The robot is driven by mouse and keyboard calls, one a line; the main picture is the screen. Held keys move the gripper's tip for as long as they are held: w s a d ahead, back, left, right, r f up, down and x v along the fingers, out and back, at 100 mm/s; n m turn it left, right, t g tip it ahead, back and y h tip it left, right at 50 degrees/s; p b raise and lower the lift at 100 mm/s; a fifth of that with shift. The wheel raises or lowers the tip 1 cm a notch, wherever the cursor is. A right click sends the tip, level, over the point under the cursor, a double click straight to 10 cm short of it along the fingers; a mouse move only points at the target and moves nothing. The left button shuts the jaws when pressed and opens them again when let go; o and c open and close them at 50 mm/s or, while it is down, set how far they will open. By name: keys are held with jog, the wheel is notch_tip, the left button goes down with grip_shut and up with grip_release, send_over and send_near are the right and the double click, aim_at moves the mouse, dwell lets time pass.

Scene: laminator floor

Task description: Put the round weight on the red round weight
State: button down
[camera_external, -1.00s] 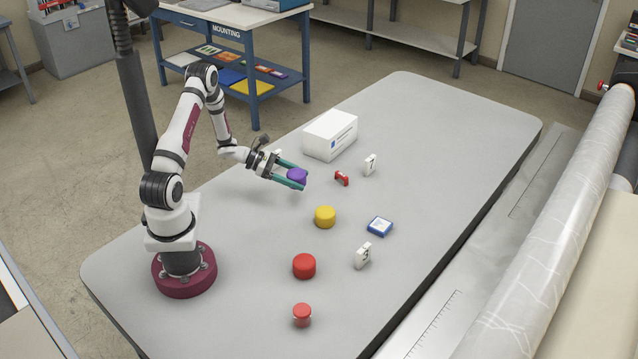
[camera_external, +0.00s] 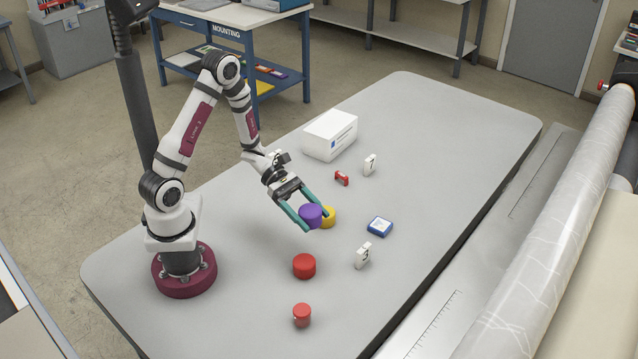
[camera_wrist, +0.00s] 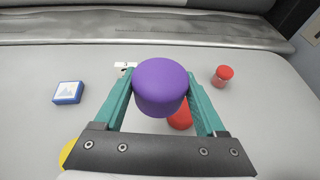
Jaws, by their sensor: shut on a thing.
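My gripper (camera_external: 307,216) is shut on a purple round weight (camera_external: 311,215) and holds it above the table. In the wrist view the purple weight (camera_wrist: 160,86) sits between the teal fingers. The red round weight (camera_external: 304,266) stands on the table, below and nearer the front than the held weight. In the wrist view the red round weight (camera_wrist: 181,119) is partly hidden behind the purple one. A yellow round weight (camera_external: 330,217) stands on the table, partly covered by the held weight in the external view.
A white numbered block (camera_external: 363,255) and a blue box (camera_external: 380,226) are to the right. A red small part (camera_external: 342,178), another white block (camera_external: 370,164) and a white carton (camera_external: 330,135) are farther back. The right of the table is clear.

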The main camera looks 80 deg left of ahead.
aim_at(304, 260)
jog(key=s+d+m+g+h, duration=0.2)
jog(key=d+g, duration=0.1)
jog(key=d, duration=0.2)
jog(key=shift+m, duration=0.4)
jog(key=f, duration=0.7)
jog(key=shift+d+f, duration=0.25)
jog(key=shift+f, duration=0.05)
jog(key=shift+f, duration=0.1)
grip_release()
